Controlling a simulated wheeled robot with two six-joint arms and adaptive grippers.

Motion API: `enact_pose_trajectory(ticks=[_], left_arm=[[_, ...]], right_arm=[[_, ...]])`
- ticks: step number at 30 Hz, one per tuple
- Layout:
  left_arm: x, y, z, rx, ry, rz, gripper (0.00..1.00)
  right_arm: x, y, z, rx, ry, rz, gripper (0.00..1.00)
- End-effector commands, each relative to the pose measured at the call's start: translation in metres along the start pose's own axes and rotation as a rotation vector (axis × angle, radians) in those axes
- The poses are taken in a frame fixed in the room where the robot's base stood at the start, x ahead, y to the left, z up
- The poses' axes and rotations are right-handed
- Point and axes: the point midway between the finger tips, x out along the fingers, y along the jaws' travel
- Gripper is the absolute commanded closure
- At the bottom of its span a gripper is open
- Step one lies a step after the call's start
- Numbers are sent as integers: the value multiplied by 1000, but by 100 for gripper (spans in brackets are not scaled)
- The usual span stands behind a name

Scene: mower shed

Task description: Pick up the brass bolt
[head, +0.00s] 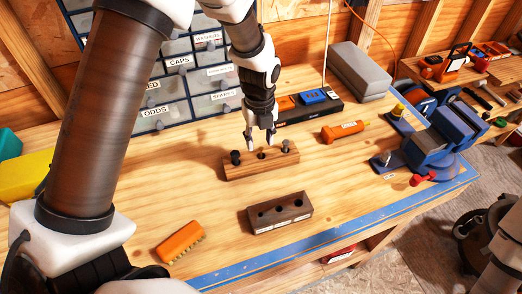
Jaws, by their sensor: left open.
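A light wooden block (240,171) lies on the workbench in the middle of the head view. A dark-headed bolt (235,157) stands at its left end, and a greyish bolt (285,147) stands at its right end. Between them is a dark round hole (262,156). I cannot clearly make out a brass-coloured bolt in the block. My left gripper (260,139) points down just above the middle of this block, its fingers apart, with nothing visible between them. My right gripper is not in view.
A darker block with several holes (281,213) lies in front. An orange brush (180,242) is front left. An orange-handled tool (343,131), a grey case (358,70) and a blue vise (432,146) are to the right. Labelled drawers (170,85) stand behind.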

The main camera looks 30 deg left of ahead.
Motion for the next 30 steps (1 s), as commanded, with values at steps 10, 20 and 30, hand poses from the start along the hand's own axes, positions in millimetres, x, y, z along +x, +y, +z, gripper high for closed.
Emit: enact_pose_trajectory(ticks=[10, 20, 30], left_arm=[[36, -2, -2, -1, 0, 0, 57], [36, -2, -2, -1, 1, 0, 100], [34, -1, -2, -2, 1, 0, 100]], right_arm=[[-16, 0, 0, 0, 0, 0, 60], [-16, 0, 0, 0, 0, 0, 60], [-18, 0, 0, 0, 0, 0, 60]])
